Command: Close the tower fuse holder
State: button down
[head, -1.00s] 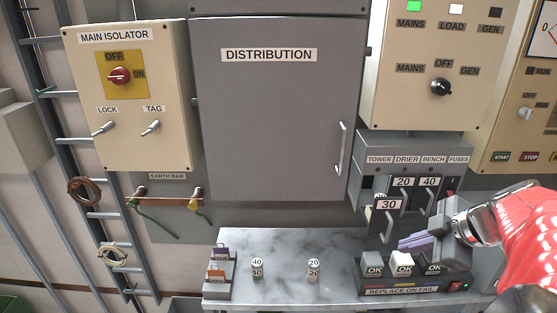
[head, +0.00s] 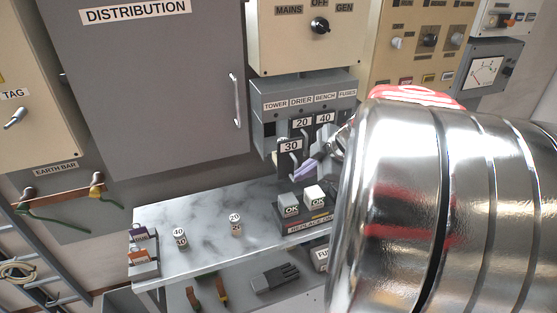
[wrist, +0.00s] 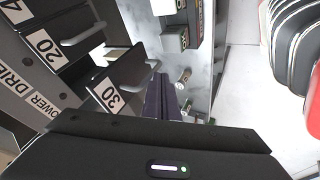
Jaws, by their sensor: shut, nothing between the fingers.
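The tower fuse holder (head: 290,147), a dark carrier labelled 30 with a metal handle, hangs tilted out and down from the grey fuse box (head: 262,90), under the TOWER label. In the wrist view the holder (wrist: 128,68) is at the left, with its 30 label and handle showing. My gripper (head: 304,170) has purple fingers, shut and empty, just right of the holder's handle in the head view. It also shows in the wrist view (wrist: 162,95), beside the holder's handle. I cannot tell whether they touch.
The 20 holder (head: 302,124) and 40 holder (head: 325,119) sit upright beside it. A block with OK-marked testers (head: 288,205) stands below. Small fuses (head: 235,226) stand on the marble shelf (head: 205,212). My arm hides much of the right side.

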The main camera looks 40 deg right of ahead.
aim_at(293, 154)
jog(key=shift+w, duration=0.1)
jog(key=w+d, duration=0.1)
jog(key=w, duration=0.2)
jog(key=w+d, duration=0.1)
jog(key=w, duration=0.2)
jog(key=w+d, duration=0.1)
jog(key=w, duration=0.2)
jog(key=shift+w, duration=0.7)
jog(key=shift+r, duration=0.1)
jog(key=shift+s+a, duration=0.35)
jog(key=shift+s, duration=0.1)
jog(key=shift+s+a, duration=0.25)
jog(key=shift+s, duration=0.4)
jog(key=shift+s+a, duration=0.25)
jog(key=shift+s, duration=0.35)
jog(key=v, duration=1)
jog(key=shift+s, duration=0.25)
